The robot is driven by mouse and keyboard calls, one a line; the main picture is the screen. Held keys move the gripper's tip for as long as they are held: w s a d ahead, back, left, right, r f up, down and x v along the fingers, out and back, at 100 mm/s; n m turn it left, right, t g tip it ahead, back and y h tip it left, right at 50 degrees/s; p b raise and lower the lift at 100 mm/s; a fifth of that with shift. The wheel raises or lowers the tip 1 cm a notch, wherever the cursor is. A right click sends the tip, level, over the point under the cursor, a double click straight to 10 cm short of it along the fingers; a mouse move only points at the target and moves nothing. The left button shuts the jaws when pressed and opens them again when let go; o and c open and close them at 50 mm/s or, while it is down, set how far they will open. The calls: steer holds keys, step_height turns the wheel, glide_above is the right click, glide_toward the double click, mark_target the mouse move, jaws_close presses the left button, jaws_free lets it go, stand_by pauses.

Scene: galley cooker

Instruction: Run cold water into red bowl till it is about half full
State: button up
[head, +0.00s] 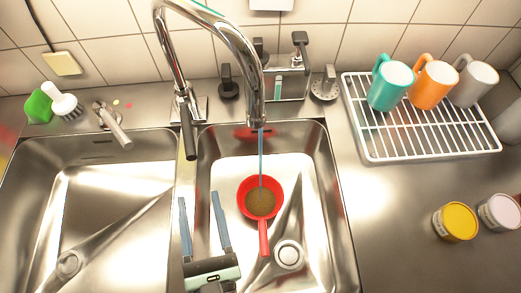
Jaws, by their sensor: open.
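The red bowl (276,190) sits in the right sink basin (318,200), with its handle pointing toward me. A thin bluish stream of water runs from the chrome tap (240,50) into the bowl. The inside of the bowl looks brownish; the exact water level is hard to tell. A dark lever (188,125) hangs at the tap's base, left of the spout. My gripper (199,198) is open and empty, to the left of the bowl and apart from it, near the divider between the basins.
The left basin (90,190) is empty. A white rack (430,140) with teal, orange and grey mugs stands at right. A yellow tub (456,222) and a pale tub (499,212) stand on the right counter. A brush (64,104) and green sponge (39,107) lie back left.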

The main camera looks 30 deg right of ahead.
mark_target(188, 139)
stand_by(0.4)
steer(key=w+d+n, duration=0.1)
steer(key=w, duration=0.3)
steer(key=w+n+p, duration=0.1)
steer(key=w+n, duration=0.1)
steer(key=w, duration=0.3)
steer(key=w+d+n+p, duration=0.1)
steer(key=w, duration=0.3)
steer(key=shift+w+d+n, duration=0.35)
steer(key=shift+n, duration=0.05)
jaws_close()
stand_by(1.3)
